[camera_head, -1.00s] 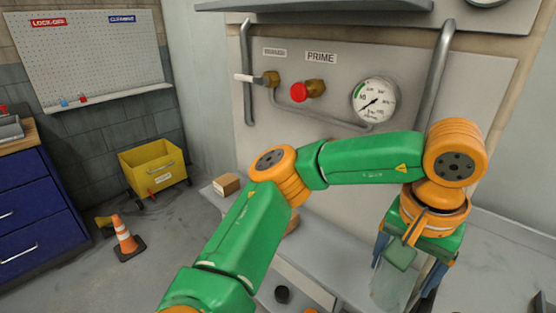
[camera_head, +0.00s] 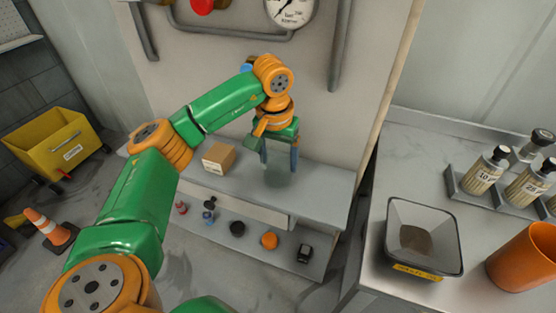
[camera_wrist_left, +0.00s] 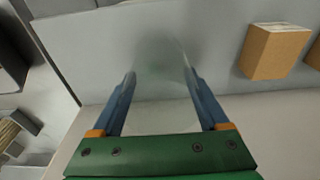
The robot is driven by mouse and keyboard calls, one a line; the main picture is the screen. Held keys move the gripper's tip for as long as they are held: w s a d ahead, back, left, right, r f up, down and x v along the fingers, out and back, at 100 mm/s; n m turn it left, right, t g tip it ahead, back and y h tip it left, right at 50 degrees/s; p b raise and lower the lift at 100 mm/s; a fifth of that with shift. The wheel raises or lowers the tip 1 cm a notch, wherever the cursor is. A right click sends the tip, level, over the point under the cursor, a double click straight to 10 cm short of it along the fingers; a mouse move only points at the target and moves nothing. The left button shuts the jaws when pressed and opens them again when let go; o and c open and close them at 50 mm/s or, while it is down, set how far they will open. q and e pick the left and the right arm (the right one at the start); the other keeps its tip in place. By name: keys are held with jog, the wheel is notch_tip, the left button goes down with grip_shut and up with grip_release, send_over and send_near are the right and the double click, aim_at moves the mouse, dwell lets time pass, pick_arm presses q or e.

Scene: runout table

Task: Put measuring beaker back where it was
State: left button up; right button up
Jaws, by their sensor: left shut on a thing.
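The measuring beaker (camera_head: 278,178) is a clear, faint greyish vessel, hard to make out against the grey wall shelf. My left gripper (camera_head: 279,158) is shut on it, with a blue finger on each side. In the left wrist view the hazy beaker (camera_wrist_left: 160,62) shows between the two finger tips (camera_wrist_left: 160,85). It is over the shelf, right of a cardboard box (camera_head: 218,158); I cannot tell whether its base touches the shelf. My right gripper is not in view.
The shelf top (camera_head: 325,183) is bare right of the beaker. Several small items, including a black puck (camera_head: 237,228) and an orange one (camera_head: 270,240), lie on a lower ledge. At right, a bench holds a tray (camera_head: 425,240), labelled bottles (camera_head: 484,172) and an orange cup (camera_head: 522,258).

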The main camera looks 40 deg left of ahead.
pick_arm(q)
jog(key=shift+f, duration=0.55)
jog(key=shift+f, duration=0.2)
jog(key=o, duration=1.2)
jog(key=shift+o, duration=0.2)
jog(key=shift+r, duration=0.15)
